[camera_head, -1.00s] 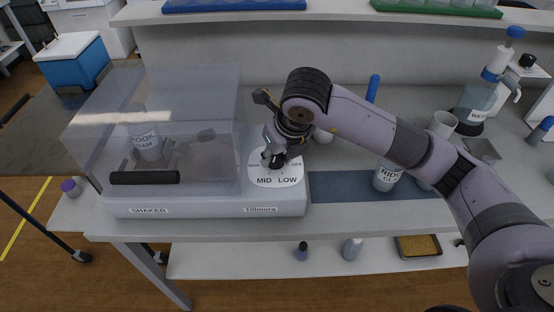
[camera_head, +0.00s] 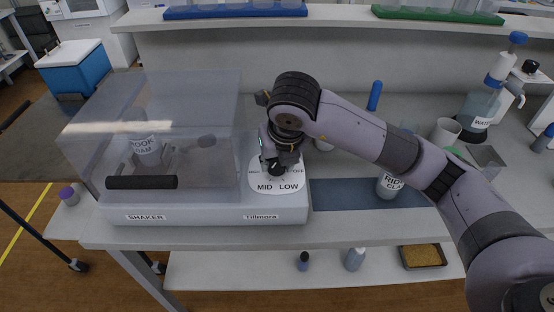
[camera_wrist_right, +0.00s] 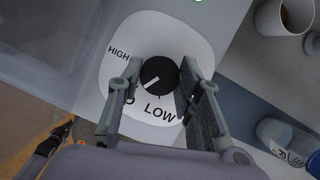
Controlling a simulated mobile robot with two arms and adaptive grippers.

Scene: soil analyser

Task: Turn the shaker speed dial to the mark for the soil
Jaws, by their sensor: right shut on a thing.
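The shaker's speed dial (camera_wrist_right: 158,75) is a round black knob with a white pointer line, on a white plate (camera_wrist_right: 196,45) marked HIGH, MID and LOW. In the right wrist view its pointer aims down and left, toward the MID mark (camera_wrist_right: 130,97), which a finger partly covers. My right gripper (camera_wrist_right: 154,88) is shut on the dial, one finger on each side. In the head view the gripper (camera_head: 274,170) comes down over the dial and hides part of it. The shaker (camera_head: 205,212) holds a bottle labelled "OOK OAM" (camera_head: 147,150), its first letters unclear. My left gripper is out of view.
A clear cover (camera_head: 200,95) with a black handle (camera_head: 141,182) encloses the shaker's left part. A bottle labelled RIDG (camera_head: 389,186), a mug (camera_head: 445,131) and a water bottle (camera_head: 478,105) stand to the right. A blue mat (camera_head: 345,195) lies beside the shaker.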

